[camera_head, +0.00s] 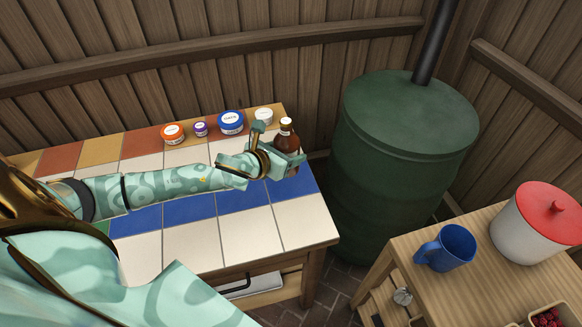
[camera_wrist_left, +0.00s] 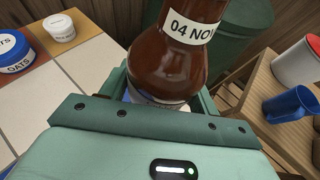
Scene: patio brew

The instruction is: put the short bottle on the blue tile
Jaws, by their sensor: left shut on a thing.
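The short brown bottle (camera_head: 287,138) has a pale cap and stands upright at the right end of the tiled table (camera_head: 195,246). My left gripper (camera_head: 287,163) is shut on it, around its lower part. In the left wrist view the bottle (camera_wrist_left: 180,62) rises between the jaws, with a label reading "04 NOV". Its base is hidden by the gripper, so I cannot tell whether it touches the table. A row of blue tiles (camera_head: 243,197) crosses the table just in front of the gripper. My right gripper is out of view.
Several jars, including an orange-lidded one (camera_head: 172,133) and a blue-lidded one (camera_head: 231,122), stand along the back. A green barrel (camera_head: 402,155) is beyond the table's right edge. A side table holds a blue mug (camera_head: 453,247) and a red-lidded pot (camera_head: 540,225). The white front tiles are clear.

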